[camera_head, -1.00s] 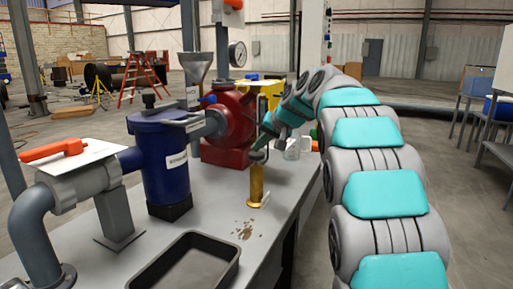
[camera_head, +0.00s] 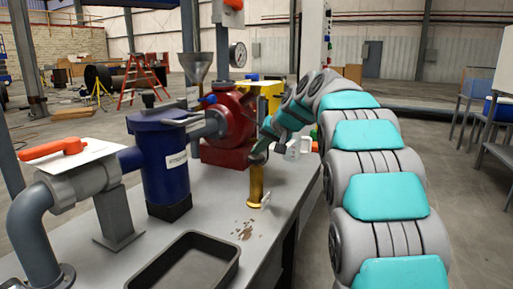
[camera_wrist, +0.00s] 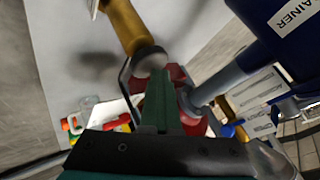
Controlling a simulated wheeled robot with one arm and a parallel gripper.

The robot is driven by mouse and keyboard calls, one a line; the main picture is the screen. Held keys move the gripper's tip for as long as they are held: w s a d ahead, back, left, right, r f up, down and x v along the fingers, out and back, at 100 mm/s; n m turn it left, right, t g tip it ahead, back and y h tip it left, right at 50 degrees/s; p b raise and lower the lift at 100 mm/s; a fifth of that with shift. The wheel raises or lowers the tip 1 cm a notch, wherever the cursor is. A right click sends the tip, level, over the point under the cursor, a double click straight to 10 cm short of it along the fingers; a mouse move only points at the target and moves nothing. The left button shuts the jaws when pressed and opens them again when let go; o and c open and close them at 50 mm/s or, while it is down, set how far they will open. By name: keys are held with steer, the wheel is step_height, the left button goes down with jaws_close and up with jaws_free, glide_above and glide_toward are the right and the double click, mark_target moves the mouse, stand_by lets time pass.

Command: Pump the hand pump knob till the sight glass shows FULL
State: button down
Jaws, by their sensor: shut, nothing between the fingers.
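The hand pump is a brass cylinder (camera_head: 256,184) standing upright near the right edge of the bench. Its grey round knob (camera_head: 258,158) sits close above the cylinder top. In the wrist view the knob (camera_wrist: 149,59) lies just beyond my fingertips, with the brass body (camera_wrist: 124,24) behind it. My gripper (camera_head: 264,147) is shut and empty, at the knob from above; its green fingers also show in the wrist view (camera_wrist: 158,88). They look to be touching the knob or very near it. I cannot make out a sight glass reading.
A blue strainer (camera_head: 166,168) and a red pump housing (camera_head: 228,128) stand left of and behind the hand pump. A black tray (camera_head: 150,280) lies at the front. Brown specks (camera_head: 243,230) lie on the bench. A clear bottle (camera_head: 292,150) stands behind.

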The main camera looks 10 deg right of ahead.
stand_by(0.4)
steer(key=shift+r+p, duration=1.75)
steer(key=shift+r, duration=0.5)
steer(key=shift+r, duration=0.15)
step_height(320, 180, up, 5)
steer(key=p, duration=0.3)
steer(key=shift+p, duration=0.35)
steer(key=s+f+n+g+h, duration=0.1)
steer(key=s+f+g, duration=0.2)
steer(key=s+f, duration=0.6)
steer(key=s+f+n+g+h, duration=0.1)
steer(key=s+f, duration=0.8)
steer(key=s, duration=1.7)
steer(key=s+f+n+g+h, duration=0.1)
steer(key=s+f+g, duration=0.4)
steer(key=s, duration=1.3)
step_height(320, 180, down, 4)
steer(key=shift+s+a+f+g+h, duration=0.1)
steer(key=shift+s+a+g+h, duration=0.2)
steer(key=shift+h, duration=0.5)
